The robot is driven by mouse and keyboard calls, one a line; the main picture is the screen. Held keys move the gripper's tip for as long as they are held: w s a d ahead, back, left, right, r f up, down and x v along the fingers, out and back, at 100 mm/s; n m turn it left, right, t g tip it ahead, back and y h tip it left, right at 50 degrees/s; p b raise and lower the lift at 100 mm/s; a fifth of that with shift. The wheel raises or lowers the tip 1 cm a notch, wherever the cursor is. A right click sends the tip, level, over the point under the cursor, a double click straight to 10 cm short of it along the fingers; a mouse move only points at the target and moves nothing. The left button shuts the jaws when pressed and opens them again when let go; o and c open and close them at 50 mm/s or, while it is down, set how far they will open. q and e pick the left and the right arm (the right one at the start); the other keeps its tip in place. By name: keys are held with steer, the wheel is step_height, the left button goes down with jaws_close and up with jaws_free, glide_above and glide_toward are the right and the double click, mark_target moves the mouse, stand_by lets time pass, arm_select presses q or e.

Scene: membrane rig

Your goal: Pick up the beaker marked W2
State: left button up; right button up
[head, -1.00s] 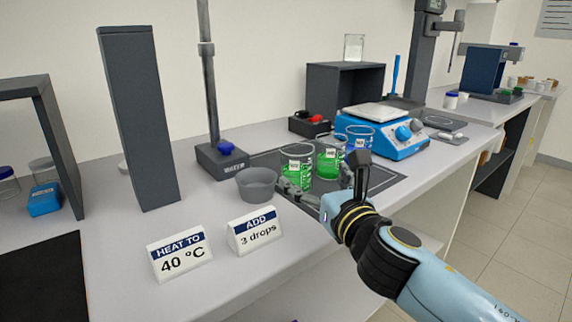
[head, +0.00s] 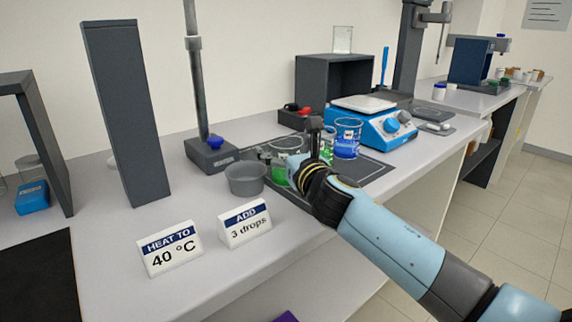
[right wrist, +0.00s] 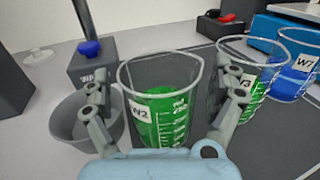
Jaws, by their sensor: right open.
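The beaker marked W2 (right wrist: 160,112) holds green liquid and stands upright in the middle of the right wrist view. Its label faces the lower left. In the head view the beaker (head: 278,176) shows only partly behind my right gripper. My right gripper (right wrist: 162,102) is open, with one finger on each side of the W2 beaker. I cannot tell whether the fingers touch the glass. In the head view my right gripper (head: 297,150) is over the front left of the dark mat (head: 372,170). My left gripper is not in view.
A green beaker (right wrist: 262,84), its label ending in 3, stands close right of my right finger. A blue beaker marked W7 (right wrist: 292,80) is beyond it. A grey bowl (head: 246,181) sits close left. Two signs stand in front. A blue scale (head: 383,127) is behind.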

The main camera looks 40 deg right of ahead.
steer(key=c, duration=1.4)
steer(key=shift+c, duration=0.2)
